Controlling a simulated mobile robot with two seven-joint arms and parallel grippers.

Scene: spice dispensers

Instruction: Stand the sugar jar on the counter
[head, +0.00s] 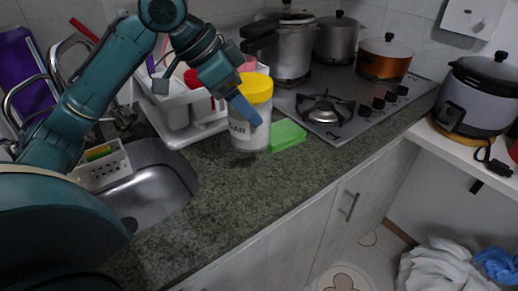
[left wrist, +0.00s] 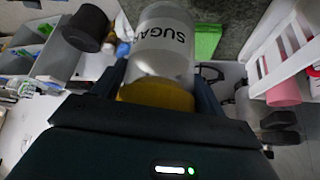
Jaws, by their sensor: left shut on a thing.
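The sugar jar (head: 249,130) is a whitish clear jar with a yellow lid and a label, partly readable as "SUGAR". My left gripper (head: 246,110) is shut on it near the lid, from the left side in the head view. The jar looks upright over the granite counter (head: 240,190), near the green block. I cannot tell whether its base touches the counter. In the left wrist view the jar (left wrist: 165,45) sits between the fingers, its yellow lid nearest the camera. My right gripper is not in view.
A green block (head: 287,135) lies just right of the jar. A white dish rack (head: 185,110) stands behind, and a steel sink (head: 150,190) is to the left. The gas hob (head: 345,105) with pots is at the back right. The counter in front of the jar is clear.

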